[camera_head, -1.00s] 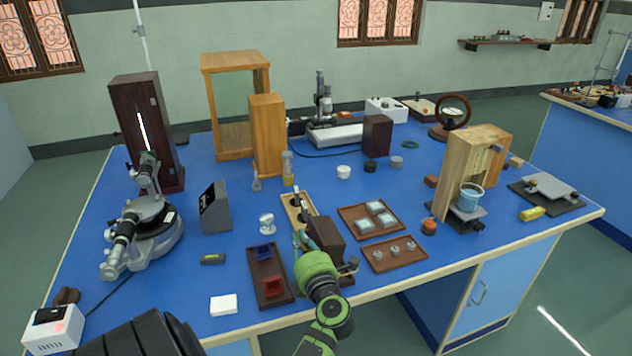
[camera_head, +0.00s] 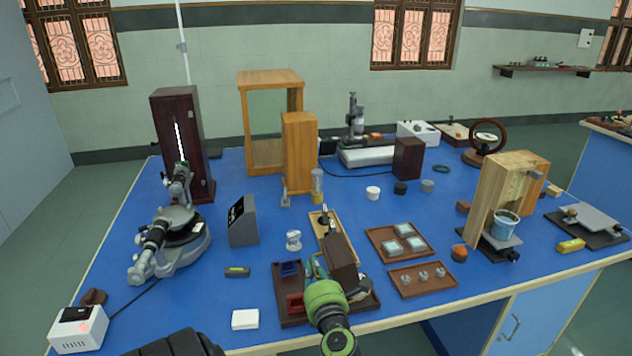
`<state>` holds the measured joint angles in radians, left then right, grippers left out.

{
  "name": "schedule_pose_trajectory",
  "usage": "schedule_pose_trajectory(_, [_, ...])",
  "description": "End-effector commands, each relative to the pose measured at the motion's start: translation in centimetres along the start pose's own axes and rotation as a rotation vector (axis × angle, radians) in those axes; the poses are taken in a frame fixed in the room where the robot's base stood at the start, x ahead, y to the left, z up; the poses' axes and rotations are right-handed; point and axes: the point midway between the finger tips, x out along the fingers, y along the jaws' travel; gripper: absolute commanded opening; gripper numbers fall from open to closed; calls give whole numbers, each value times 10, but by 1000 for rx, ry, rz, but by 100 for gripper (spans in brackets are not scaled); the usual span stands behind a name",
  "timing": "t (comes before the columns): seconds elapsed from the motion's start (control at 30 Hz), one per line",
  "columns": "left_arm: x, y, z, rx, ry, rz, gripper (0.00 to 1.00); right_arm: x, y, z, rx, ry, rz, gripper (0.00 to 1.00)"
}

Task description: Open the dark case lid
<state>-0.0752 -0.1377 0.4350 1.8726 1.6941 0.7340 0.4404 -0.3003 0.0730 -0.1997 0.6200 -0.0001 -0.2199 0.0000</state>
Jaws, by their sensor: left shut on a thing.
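The dark case lid (camera_head: 342,264) is a dark brown block-like panel at the front middle of the blue bench, raised and tilted above its low dark base (camera_head: 369,302). My left gripper (camera_head: 314,266) is at the lid's left side, shut on the lid. My green wrist, at the front edge of the bench, covers part of the base and of the fingers, so the exact contact is hard to see. My right gripper does not show.
A dark tray (camera_head: 293,319) with a blue and a red holder is close left. A wooden tray (camera_head: 321,220) stands just behind the lid. A spectrometer (camera_head: 170,242) stands at left. Open blue bench lies around the white block (camera_head: 245,319).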

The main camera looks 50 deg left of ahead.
Motion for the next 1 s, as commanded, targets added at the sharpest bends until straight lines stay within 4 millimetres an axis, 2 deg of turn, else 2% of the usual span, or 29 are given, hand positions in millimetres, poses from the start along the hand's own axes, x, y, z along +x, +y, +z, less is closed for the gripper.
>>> schedule_pose_trajectory(0.27, [0, 0, -2, 4, 5, 2, 0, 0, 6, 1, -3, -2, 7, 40])
schedule_pose_trajectory(0.3, [0, 0, -2, 4, 5, 2, 21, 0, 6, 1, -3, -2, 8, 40])
schedule_pose_trajectory(0.33, [0, 0, -2, 4, 5, 2, 33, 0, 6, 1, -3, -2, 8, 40])
schedule_pose_trajectory(0.77, [0, 5, 4, -1, 2, 1, 33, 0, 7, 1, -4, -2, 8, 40])
schedule_pose_trajectory(1.0, [0, 39, 33, -6, -1, 8, 33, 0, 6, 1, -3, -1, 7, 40])
